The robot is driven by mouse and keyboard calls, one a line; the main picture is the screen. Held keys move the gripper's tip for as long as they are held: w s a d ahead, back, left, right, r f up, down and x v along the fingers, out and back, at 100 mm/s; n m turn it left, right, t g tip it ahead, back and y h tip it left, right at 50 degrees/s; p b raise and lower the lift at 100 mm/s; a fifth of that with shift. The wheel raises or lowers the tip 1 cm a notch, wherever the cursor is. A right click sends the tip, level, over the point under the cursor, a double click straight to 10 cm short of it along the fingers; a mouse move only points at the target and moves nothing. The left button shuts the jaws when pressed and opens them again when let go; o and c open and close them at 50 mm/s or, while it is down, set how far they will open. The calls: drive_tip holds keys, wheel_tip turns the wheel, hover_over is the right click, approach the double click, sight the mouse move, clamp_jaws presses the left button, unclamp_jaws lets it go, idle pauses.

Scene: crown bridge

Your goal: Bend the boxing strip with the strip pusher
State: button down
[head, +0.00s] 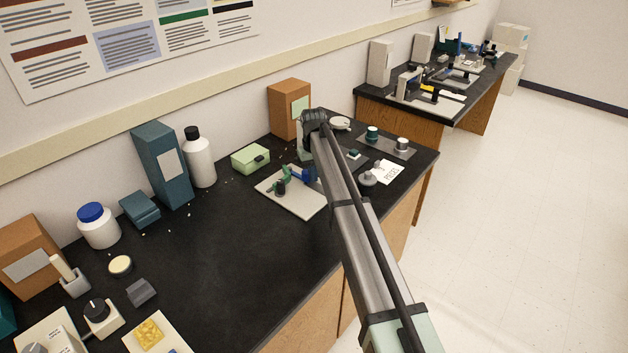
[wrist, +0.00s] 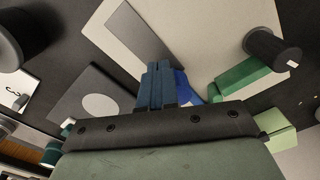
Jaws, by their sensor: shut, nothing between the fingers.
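A pale board (head: 288,200) lies on the black bench; it also shows in the wrist view (wrist: 205,25). On it are a green piece (wrist: 243,82) with a dark round knob (wrist: 272,45), a bright blue piece (wrist: 184,88) and a flat grey strip (wrist: 145,35). I cannot tell for certain which of these is the boxing strip or the strip pusher. My gripper (wrist: 158,68) is shut and empty, its dark blue fingers together over the board, beside the bright blue piece. The gripper body hides part of the blue and green pieces. In the head view my arm hides the board's right side.
A grey plate with a pale disc (wrist: 98,104) is left of my fingers in the wrist view. A light green box (head: 250,158), a brown box (head: 289,108) and a white bottle (head: 199,157) stand toward the wall. The bench left of the board is largely clear.

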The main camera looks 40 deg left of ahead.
drive_tip(key=shift+d, duration=0.8)
wheel_tip(320, 180, up, 7)
idle(0.8)
idle(0.4)
